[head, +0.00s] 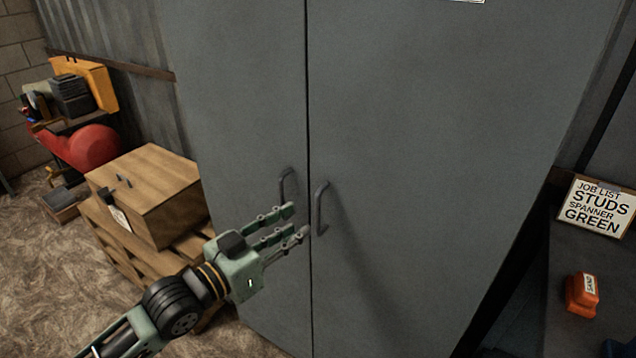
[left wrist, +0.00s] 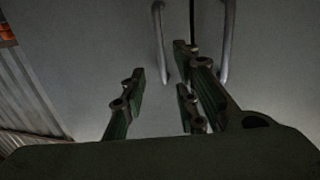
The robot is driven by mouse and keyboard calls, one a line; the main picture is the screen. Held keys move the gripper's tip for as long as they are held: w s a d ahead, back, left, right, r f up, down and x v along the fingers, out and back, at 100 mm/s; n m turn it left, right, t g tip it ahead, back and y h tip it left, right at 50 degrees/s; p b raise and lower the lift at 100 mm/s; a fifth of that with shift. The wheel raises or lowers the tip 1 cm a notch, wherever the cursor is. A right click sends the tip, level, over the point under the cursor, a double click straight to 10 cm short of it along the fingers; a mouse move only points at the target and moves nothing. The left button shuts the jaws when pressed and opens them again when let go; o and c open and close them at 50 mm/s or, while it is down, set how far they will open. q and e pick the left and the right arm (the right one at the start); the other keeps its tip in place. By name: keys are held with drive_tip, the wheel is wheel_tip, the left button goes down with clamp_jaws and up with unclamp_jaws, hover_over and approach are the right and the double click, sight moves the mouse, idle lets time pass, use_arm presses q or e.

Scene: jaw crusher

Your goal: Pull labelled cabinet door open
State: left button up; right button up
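A tall grey cabinet has two shut doors. The right door (head: 420,130) bears a white label (head: 465,1), cut off at the top edge of the head view. Its handle (head: 320,208) is a dark vertical bar beside the centre seam. The left door (head: 250,110) has a matching handle (head: 287,186). My left gripper (head: 292,222) is open and empty in front of the handles, its fingertips just left of the right door's handle. In the left wrist view, the fingers (left wrist: 160,100) are spread, with both handles beyond them. Contact cannot be told. My right gripper is not in view.
A wooden box (head: 160,195) on a pallet (head: 130,250) stands left of the cabinet. A sign reading "JOB LIST STUDS SPANNER GREEN" (head: 597,208) and an orange block (head: 582,294) are on a dark surface at right. A red machine (head: 88,147) stands farther left.

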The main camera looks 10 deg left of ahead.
sight(316, 209)
use_arm(q)
drive_tip(key=x, duration=0.5)
drive_tip(key=p+x, duration=0.1)
drive_tip(key=x, duration=0.2)
drive_tip(key=shift+r, duration=0.4)
drive_tip(key=shift+a, duration=0.1)
clamp_jaws()
drive_tip(key=shift+f, duration=0.1)
